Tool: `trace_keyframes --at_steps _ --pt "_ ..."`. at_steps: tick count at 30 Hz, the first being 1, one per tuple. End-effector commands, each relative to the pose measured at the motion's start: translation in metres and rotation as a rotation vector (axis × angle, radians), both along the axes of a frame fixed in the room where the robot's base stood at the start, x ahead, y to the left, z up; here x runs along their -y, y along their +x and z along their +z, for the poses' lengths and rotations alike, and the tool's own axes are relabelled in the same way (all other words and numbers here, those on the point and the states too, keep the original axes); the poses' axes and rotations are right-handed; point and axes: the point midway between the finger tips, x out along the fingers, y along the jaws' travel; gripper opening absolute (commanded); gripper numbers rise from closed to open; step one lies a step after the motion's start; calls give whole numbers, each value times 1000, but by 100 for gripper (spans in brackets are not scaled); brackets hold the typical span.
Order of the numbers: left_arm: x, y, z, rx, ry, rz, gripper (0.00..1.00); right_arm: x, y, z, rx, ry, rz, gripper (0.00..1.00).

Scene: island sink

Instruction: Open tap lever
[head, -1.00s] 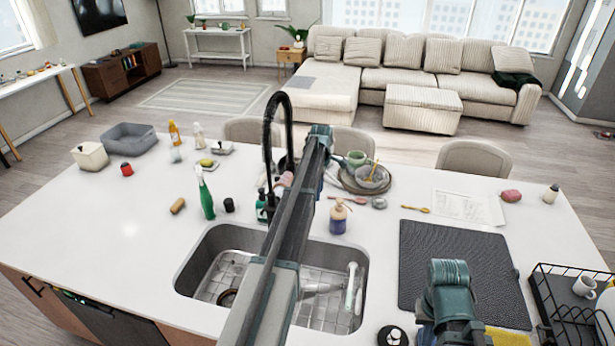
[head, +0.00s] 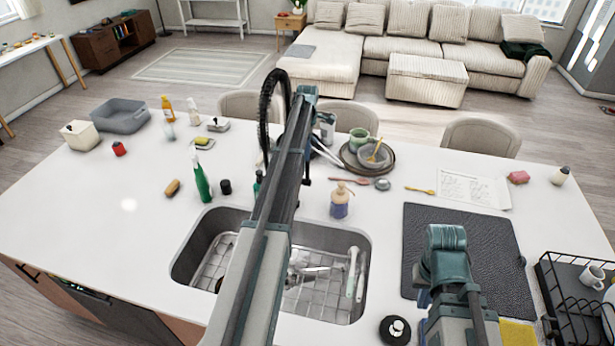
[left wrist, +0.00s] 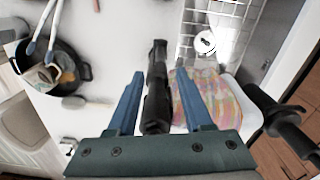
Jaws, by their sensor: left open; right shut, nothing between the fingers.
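The black tap (head: 266,115) arches up behind the sink (head: 190,262) in the head view, partly hidden by my left arm. In the left wrist view a slim dark upright part (left wrist: 156,85), apparently the tap lever, stands between the two blue fingers of my left gripper (left wrist: 158,88). The fingers are apart, with a gap on the left side; whether the right finger touches it I cannot tell. Another black tap-like part (left wrist: 280,118) is at the right. My right arm (head: 446,262) stands over the drying mat's front; its fingertips are hidden.
A soap bottle (head: 339,204) stands behind the sink and a green spray bottle (head: 202,184) to its left. Stacked dishes (head: 352,164) lie right of the tap. A dark drying mat (head: 490,240) and a black dish rack (head: 560,290) are on the right. The left counter front is clear.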

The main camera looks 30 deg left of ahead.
Motion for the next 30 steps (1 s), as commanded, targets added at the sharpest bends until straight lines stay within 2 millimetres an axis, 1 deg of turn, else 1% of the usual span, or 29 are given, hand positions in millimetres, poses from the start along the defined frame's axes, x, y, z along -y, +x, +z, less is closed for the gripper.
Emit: trace_keyframes --at_steps 1,21,25,30 --pt "0 0 -12 0 0 0 51 0 0 -12 0 -1 3 0" --pt "0 0 -105 0 0 -1 51 0 1 -105 2 -1 26 0" --pt "0 0 -117 0 0 -1 51 0 1 -117 3 -1 25 0" --pt "0 0 -121 0 0 -1 51 0 1 -121 3 -1 24 0"
